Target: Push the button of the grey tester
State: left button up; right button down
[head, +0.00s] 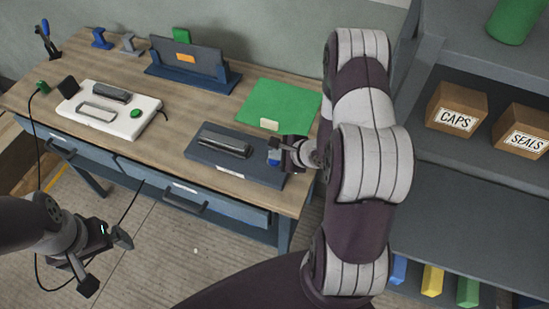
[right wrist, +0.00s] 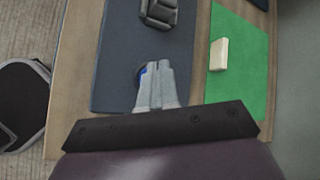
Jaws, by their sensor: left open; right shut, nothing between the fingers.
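The grey tester (head: 204,153) is a dark slate box near the front right of the workbench, with a dark grey part lying on top. Its blue button (head: 273,155) is at the right end, mostly covered by my right gripper (head: 284,156). In the right wrist view, the shut fingers (right wrist: 156,72) point down at the tester (right wrist: 115,70), and a sliver of blue button (right wrist: 143,72) shows beside their tips. I cannot tell whether the tips touch it. My left gripper (head: 106,262) is open and empty in front of the bench, over the floor.
A white box with a green button (head: 135,114) stands at left on the bench. A green mat (head: 280,103) with a pale block (head: 269,124) lies behind the tester. A dark blue stand (head: 190,65) is at the back. A shelf with cartons (head: 456,106) is right.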

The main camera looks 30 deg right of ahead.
aim_at(277, 162)
jog(key=shift+f, duration=0.1)
dwell(0.3)
jog(key=shift+f, duration=0.35)
jog(key=shift+r+p, duration=0.5)
jog(key=shift+p, duration=0.4)
jog(key=shift+f, duration=0.1)
notch_tip(277, 162, up, 6)
jog(key=p, duration=0.7)
jog(key=shift+r, duration=0.2)
jog(key=shift+f, duration=0.2)
